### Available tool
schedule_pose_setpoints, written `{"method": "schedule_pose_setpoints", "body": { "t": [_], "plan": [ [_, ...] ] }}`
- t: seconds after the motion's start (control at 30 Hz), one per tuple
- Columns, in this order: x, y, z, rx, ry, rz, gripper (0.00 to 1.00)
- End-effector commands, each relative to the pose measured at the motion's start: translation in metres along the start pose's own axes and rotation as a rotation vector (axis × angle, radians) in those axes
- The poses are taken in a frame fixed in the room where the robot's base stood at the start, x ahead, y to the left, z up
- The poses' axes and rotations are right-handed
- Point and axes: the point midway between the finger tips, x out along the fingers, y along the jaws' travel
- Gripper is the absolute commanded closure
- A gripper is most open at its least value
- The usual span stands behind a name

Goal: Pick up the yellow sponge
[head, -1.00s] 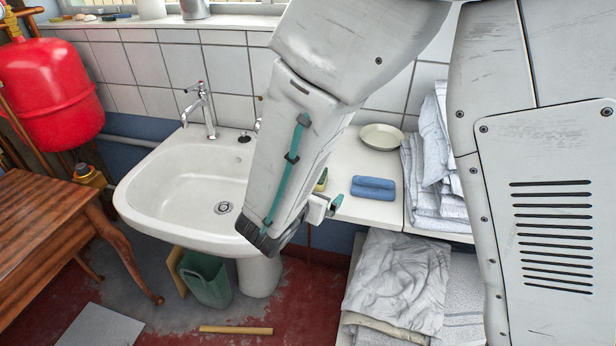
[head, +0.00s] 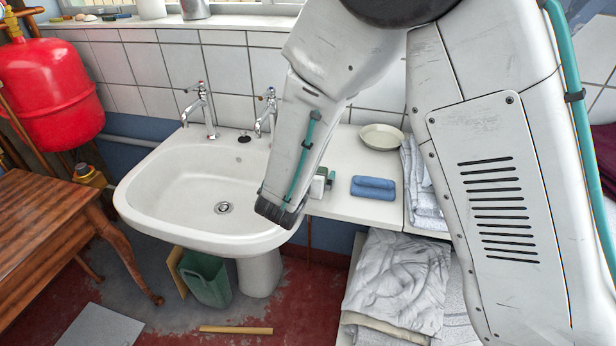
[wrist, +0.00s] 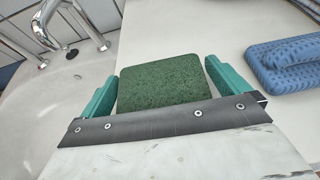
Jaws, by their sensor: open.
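The sponge (wrist: 160,82) shows its dark green scouring face in the wrist view, and I see no yellow side there. It is on the white counter beside the sink. My gripper (wrist: 162,78) is open, with one teal finger to the left of the sponge and one to the right. A narrow gap shows on each side. The sponge's near end is hidden behind the dark gripper edge. In the head view my arm hides most of the sponge, and my gripper (head: 325,180) is low over the counter.
A folded blue cloth (head: 373,187) lies on the counter (head: 345,208) just right of my gripper. A pale dish (head: 381,137) stands behind it. The white sink (head: 170,185) with two taps is to the left. Folded towels (head: 420,190) are stacked at the right.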

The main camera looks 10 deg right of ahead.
Motion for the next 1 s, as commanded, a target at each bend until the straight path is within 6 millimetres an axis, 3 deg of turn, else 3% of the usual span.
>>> {"method": "schedule_pose_setpoints", "body": {
  "t": [0.1, 0.2, 0.3, 0.57, 0.9, 1.0],
  "plan": [
    [0.000, 0.000, 0.000, 0.000, 0.000, 0.000, 0.03],
    [-0.001, 0.000, 0.000, 0.000, 0.000, 0.000, 0.31],
    [-0.001, 0.000, 0.000, 0.000, 0.000, 0.000, 0.39],
    [-0.001, 0.000, 0.002, 0.001, 0.000, 0.001, 0.39],
    [-0.015, 0.000, 0.035, 0.005, -0.003, 0.002, 0.39],
    [-0.022, -0.001, 0.031, 0.000, 0.000, 0.004, 0.39]
  ]
}}
